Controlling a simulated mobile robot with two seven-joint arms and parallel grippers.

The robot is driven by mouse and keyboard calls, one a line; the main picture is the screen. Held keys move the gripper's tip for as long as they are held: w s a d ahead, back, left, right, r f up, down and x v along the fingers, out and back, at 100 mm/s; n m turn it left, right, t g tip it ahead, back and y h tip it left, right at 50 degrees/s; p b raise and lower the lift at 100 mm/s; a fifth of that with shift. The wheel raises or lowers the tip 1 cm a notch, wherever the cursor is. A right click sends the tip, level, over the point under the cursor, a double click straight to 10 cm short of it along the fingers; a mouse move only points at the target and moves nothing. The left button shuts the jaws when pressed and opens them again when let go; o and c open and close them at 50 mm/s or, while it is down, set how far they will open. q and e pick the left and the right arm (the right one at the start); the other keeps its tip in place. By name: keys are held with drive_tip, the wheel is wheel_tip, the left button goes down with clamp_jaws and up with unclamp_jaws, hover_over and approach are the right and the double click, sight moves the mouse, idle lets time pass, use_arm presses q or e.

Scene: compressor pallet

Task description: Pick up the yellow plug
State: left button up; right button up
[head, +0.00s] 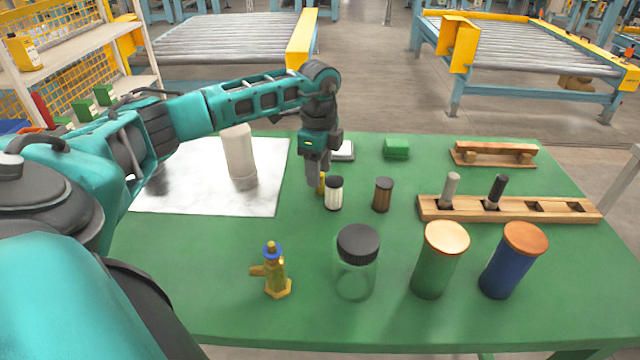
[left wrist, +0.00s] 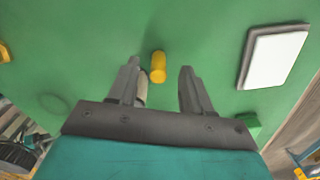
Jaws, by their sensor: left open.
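The yellow plug (left wrist: 158,67) is a small yellow cylinder on the green table. In the left wrist view it shows between the two fingertips, apart from both. In the head view only a sliver of the plug (head: 321,184) shows, beside the fingers and partly hidden by them and a white jar with a dark lid (head: 334,194). My left gripper (head: 315,180) points down at the plug with its fingers spread; it also shows in the left wrist view (left wrist: 160,80). It holds nothing. I cannot tell the exact height of the fingertips above the table. My right gripper is out of view.
The white jar stands close on the right of the plug, with a brown jar (head: 383,194) beyond. A white bottle (head: 239,152) stands on a shiny sheet (head: 210,195). A brass valve (head: 274,273) and clear jar (head: 357,263) stand nearer. A wooden rack (head: 520,208) lies right.

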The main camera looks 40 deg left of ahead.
sight(320, 193)
use_arm(q)
drive_tip(key=f, duration=0.3)
drive_tip(key=shift+d+f, duration=0.2)
drive_tip(key=shift+f, duration=0.05)
clamp_jaws()
